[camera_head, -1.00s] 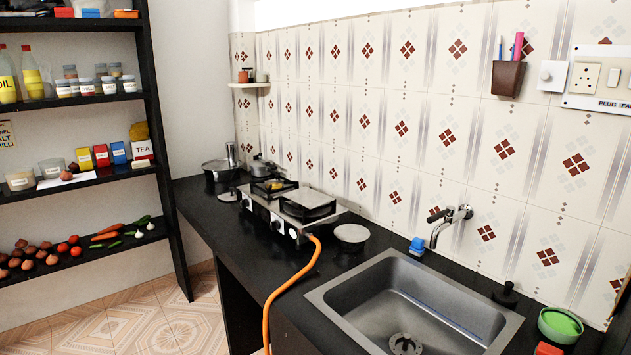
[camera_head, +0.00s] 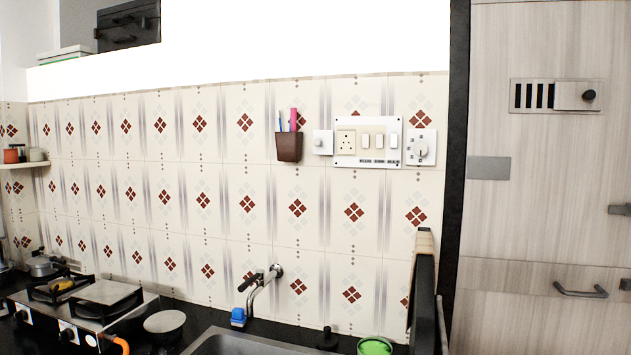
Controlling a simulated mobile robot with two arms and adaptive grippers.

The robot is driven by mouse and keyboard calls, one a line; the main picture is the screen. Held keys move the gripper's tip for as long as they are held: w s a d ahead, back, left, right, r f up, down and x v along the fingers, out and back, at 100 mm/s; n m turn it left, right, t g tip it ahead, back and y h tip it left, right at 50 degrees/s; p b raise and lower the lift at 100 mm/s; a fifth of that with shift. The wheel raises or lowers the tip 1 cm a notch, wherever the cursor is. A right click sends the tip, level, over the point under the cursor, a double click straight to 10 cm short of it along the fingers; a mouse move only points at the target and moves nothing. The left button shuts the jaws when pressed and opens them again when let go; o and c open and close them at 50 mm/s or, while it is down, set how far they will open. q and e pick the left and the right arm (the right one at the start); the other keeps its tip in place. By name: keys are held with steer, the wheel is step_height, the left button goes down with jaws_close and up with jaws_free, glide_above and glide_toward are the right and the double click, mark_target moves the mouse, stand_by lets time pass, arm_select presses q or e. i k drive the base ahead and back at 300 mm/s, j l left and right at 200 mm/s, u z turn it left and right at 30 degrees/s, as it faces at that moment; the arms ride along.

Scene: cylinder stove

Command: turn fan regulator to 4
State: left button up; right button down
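A white square plate with a round dial and small marks around it (camera_head: 422,148), which looks like the fan regulator, is on the tiled wall, right of the switchboard (camera_head: 368,142). The dial's setting is too small to read. A smaller white plate with a round knob (camera_head: 323,142) is on the wall left of the switchboard. Neither of my grippers is in view.
A brown pen holder (camera_head: 289,147) hangs left of the switches. Below are a tap (camera_head: 262,285), the sink (camera_head: 235,343), a stove (camera_head: 85,302) and a green bowl (camera_head: 375,346). A wooden door (camera_head: 535,220) stands at the right.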

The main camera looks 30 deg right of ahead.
mark_target(421, 149)
steer(key=z, duration=1.35)
steer(key=l+u, duration=0.1)
